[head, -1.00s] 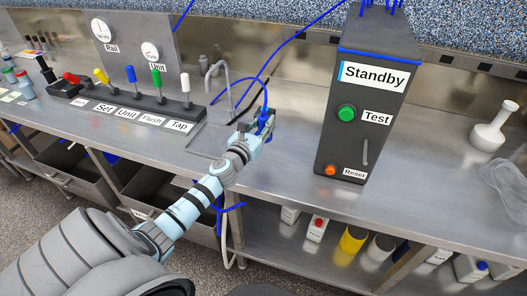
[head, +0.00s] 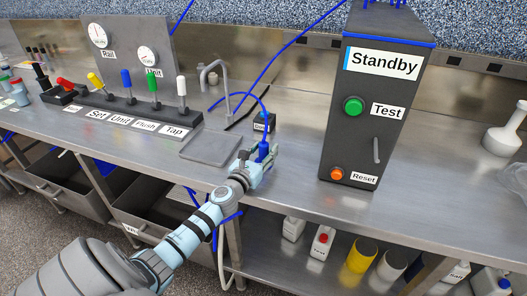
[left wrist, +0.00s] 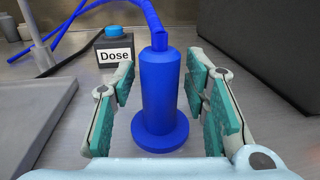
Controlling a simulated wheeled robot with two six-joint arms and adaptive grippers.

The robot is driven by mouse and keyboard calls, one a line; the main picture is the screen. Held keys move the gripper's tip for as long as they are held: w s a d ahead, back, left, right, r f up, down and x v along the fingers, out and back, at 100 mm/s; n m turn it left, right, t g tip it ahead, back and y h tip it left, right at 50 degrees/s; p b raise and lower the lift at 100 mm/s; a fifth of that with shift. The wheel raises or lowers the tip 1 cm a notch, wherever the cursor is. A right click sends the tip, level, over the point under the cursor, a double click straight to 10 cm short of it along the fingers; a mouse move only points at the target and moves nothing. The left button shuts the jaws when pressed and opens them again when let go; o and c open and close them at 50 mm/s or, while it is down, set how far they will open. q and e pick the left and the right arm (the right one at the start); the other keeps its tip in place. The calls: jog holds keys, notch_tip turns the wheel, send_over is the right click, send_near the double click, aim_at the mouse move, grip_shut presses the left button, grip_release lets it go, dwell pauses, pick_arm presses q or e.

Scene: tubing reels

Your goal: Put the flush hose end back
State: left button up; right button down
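The blue hose end (left wrist: 160,95) is a cylinder with a wide flange at its bottom and a blue hose from its top. It is upright between the spread fingers of my left gripper (left wrist: 158,92), with a gap showing on its left side. In the head view the hose end (head: 264,151) is in my left gripper (head: 258,166), over the counter in front of a small dark box labelled Dose (head: 264,122). The Dose box (left wrist: 113,48) is behind it in the left wrist view. I cannot tell if the flange touches the counter. My right gripper is not in view.
The tall Standby box (head: 372,105) stands to the right. A row of coloured levers (head: 128,100) is at the left. Bare counter (head: 292,165) lies between gripper and Standby box.

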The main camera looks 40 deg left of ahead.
pick_arm(q)
jog(key=shift+r, duration=0.1)
jog(key=shift+r+p, duration=0.3)
jog(key=shift+p, duration=0.05)
jog(key=b+v, duration=0.1)
jog(key=v, duration=1.1)
jog(key=shift+s+f, duration=0.15)
